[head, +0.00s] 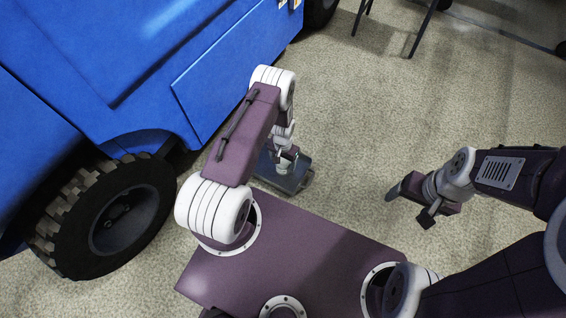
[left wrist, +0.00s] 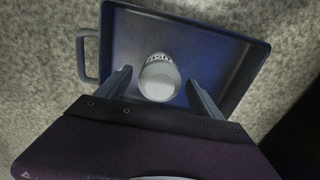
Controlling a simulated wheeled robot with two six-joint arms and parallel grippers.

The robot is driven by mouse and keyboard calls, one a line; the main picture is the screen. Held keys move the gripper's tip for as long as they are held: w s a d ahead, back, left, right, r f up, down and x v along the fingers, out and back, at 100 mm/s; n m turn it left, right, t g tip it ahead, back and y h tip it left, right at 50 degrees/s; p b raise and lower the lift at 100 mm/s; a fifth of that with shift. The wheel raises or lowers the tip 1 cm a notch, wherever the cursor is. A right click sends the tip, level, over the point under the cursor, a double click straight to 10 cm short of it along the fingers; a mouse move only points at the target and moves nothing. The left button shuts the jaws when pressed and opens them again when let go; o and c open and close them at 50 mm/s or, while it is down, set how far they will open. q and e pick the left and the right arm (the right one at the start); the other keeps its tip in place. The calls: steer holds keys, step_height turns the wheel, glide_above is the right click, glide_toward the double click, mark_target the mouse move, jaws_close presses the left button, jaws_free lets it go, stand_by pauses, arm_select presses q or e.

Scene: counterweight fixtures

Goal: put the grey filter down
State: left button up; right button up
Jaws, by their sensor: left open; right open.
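The grey filter (left wrist: 160,78), a pale rounded cylinder with a dark printed band, is in the blue-grey tray (left wrist: 225,48) in the left wrist view. My left gripper (left wrist: 160,84) is open, with one finger on each side of the filter and visible gaps between. In the head view the tray (head: 297,181) lies beyond my purple base, and my left gripper (head: 284,157) is over it, partly hidden by my arm. I cannot clearly make out the filter there. My right gripper (head: 410,206) is open and empty over the floor at the right.
A blue vehicle (head: 120,65) with a big black tyre (head: 105,215) fills the left side. Dark metal legs (head: 421,30) stand at the top right. The tray has a handle (left wrist: 84,55) on its left side. The speckled floor (head: 370,120) between is clear.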

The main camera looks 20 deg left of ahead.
arm_select(q)
step_height(320, 180, up, 7)
steer(key=p, duration=0.3)
steer(key=shift+r, duration=0.2)
step_height(320, 180, up, 10)
steer(key=w+d, duration=0.1)
steer(key=s+d+r, duration=0.1)
steer(key=s+r, duration=0.6)
steer(key=r, duration=0.3)
steer(key=s+d+r+n+t, duration=0.1)
steer(key=s+d+r, duration=0.1)
steer(key=s+r, duration=0.4)
step_height(320, 180, up, 4)
steer(key=shift+s+d+r, duration=0.15)
steer(key=shift+s+d, duration=0.05)
steer(key=shift+s, duration=0.2)
arm_select(e)
step_height(320, 180, up, 4)
steer(key=shift+r, duration=0.25)
arm_select(q)
step_height(320, 180, up, 46)
steer(key=p, duration=4.6)
arm_select(e)
step_height(320, 180, up, 46)
